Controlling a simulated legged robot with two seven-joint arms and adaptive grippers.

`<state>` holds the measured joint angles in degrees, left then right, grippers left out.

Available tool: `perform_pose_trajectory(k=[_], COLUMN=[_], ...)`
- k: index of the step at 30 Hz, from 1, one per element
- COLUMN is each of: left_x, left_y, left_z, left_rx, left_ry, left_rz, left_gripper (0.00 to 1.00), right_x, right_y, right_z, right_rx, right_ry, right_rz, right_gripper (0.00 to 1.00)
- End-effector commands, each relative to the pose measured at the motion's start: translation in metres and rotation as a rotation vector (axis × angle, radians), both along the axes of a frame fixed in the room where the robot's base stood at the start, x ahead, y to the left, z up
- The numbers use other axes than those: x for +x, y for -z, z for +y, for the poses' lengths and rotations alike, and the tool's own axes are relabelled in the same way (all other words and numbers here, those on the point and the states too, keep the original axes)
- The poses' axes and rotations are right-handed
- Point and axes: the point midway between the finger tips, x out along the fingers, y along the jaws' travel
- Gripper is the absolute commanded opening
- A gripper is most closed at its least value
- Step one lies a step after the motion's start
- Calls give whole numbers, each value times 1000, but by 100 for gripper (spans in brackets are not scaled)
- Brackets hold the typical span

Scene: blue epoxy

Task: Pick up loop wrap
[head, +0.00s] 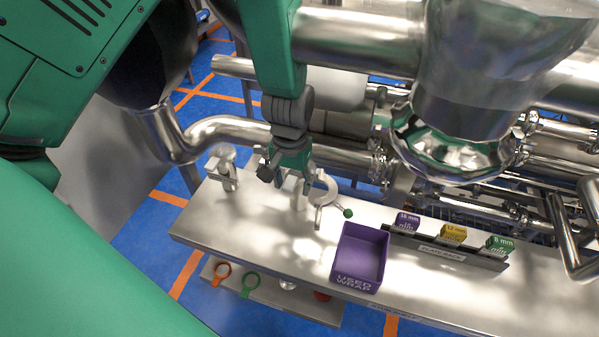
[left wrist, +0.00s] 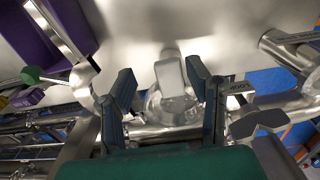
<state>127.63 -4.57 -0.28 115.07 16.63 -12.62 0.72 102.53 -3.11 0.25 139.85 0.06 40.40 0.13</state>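My left gripper (head: 293,182) hangs over the steel shelf, fingers pointing down. In the left wrist view its two fingers (left wrist: 165,90) are spread apart with nothing clamped between them. A pale, rounded upright piece (left wrist: 172,76) shows in the gap between the fingers, with a shiny round part around its lower end; in the head view a pale post (head: 299,197) stands below the gripper. I cannot tell for certain which part is the loop wrap. A silver open clamp ring (head: 325,188) with a green ball knob (head: 348,213) is just right of the gripper. My right gripper is not in view.
A purple bin (head: 361,257) marked USED WRAP stands right of the clamp. A rack (head: 444,251) holds purple, yellow and green blocks. A metal fitting (head: 226,168) stands at the shelf's left end. Steel pipes (head: 340,155) run close behind. Orange (head: 222,272) and green rings lie below.

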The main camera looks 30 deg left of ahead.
Motion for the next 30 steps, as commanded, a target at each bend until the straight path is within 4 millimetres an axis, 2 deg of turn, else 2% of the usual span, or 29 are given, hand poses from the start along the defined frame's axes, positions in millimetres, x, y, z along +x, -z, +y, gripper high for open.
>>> perform_pose_trajectory(k=[1, 3, 20, 26, 30], left_x=[0, 0, 1, 1, 2], left_y=[0, 1, -3, -25, -50], left_z=[1, 2, 0, 1, 0], left_rx=[0, -2, 1, 0, 0], left_ry=[-1, -1, -1, 0, -1], left_rz=[1, 1, 0, -4, -5], left_gripper=[29, 16, 13, 8, 8], right_x=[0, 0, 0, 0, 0], right_y=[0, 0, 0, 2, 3], right_z=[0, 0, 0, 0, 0], right_rx=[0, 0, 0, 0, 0], right_ry=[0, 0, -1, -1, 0], right_rz=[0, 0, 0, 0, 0], right_gripper=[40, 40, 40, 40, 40])
